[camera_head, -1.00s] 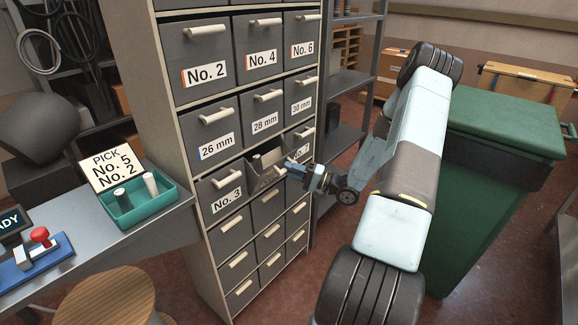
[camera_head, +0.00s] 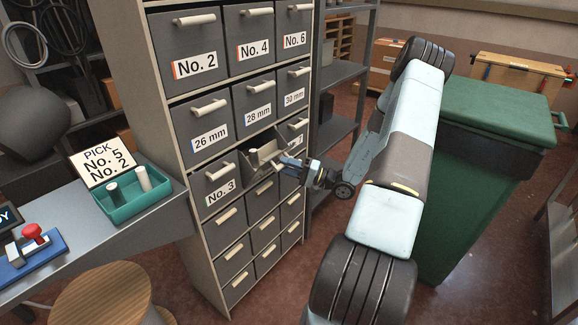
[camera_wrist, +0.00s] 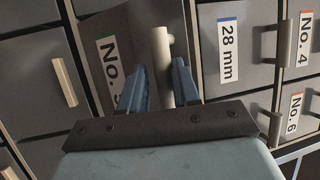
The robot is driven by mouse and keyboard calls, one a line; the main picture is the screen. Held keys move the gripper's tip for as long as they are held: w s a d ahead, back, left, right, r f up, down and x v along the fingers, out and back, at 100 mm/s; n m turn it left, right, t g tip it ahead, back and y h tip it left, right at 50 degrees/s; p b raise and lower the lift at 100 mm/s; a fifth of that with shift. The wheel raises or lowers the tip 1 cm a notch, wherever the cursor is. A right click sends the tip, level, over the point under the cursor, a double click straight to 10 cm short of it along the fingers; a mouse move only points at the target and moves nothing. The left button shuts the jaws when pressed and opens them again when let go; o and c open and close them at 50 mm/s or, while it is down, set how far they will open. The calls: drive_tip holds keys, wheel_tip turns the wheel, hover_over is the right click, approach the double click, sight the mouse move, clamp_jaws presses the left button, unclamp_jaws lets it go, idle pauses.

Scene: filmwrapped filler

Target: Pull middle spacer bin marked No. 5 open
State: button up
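The middle spacer bin (camera_head: 256,166) sits in the cabinet's middle column, under the 28 mm bin and between No. 3 and No. 7. It stands partly out, with its inside showing from above. In the wrist view its label (camera_wrist: 105,62) has a green edge and starts "No."; a finger hides most of the digit. My gripper (camera_head: 284,164) is at the bin's front. Small gaps at the fingers are hard to judge.
The grey cabinet (camera_head: 153,110) holds several shut labelled bins around the open one. A bench with a teal tray (camera_head: 160,203) and a sign reading No. 5, No. 2 (camera_head: 103,165) is at left. A green bin (camera_head: 480,170) stands right, behind my arm.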

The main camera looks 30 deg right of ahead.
drive_tip(key=o, duration=0.4)
drive_tip(key=shift+w, duration=0.1)
drive_tip(key=shift+c, duration=0.2)
drive_tip(key=shift+d, duration=0.1)
drive_tip(key=v, duration=1.3)
drive_tip(key=shift+s+d, duration=0.25)
drive_tip(key=shift+d, duration=0.05)
drive_tip(key=shift+f, duration=0.15)
